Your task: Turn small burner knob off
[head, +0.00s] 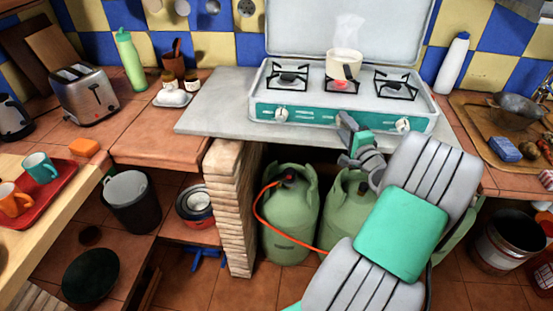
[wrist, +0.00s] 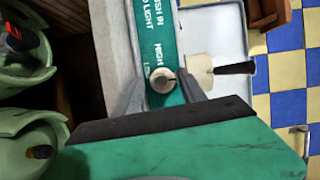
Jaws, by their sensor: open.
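The white gas stove (head: 322,110) stands on a grey slab, with a teal front panel that carries white knobs. The left knob (head: 282,114) and right knob (head: 402,124) show in the head view; the middle of the panel is hidden behind my gripper (head: 348,125). In the wrist view a round pale knob (wrist: 163,80) sits on the teal panel, between the open fingers of my gripper (wrist: 163,90), with a finger on each side. I cannot tell whether they touch it. The middle burner (head: 341,86) glows red under a steaming white pot (head: 343,63).
The pot's dark handle (wrist: 235,68) points away from the panel in the wrist view. Green gas bottles (head: 290,215) with an orange hose stand below the slab. A brick pillar (head: 232,205) is to their left. A white bottle (head: 451,63) stands right of the stove.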

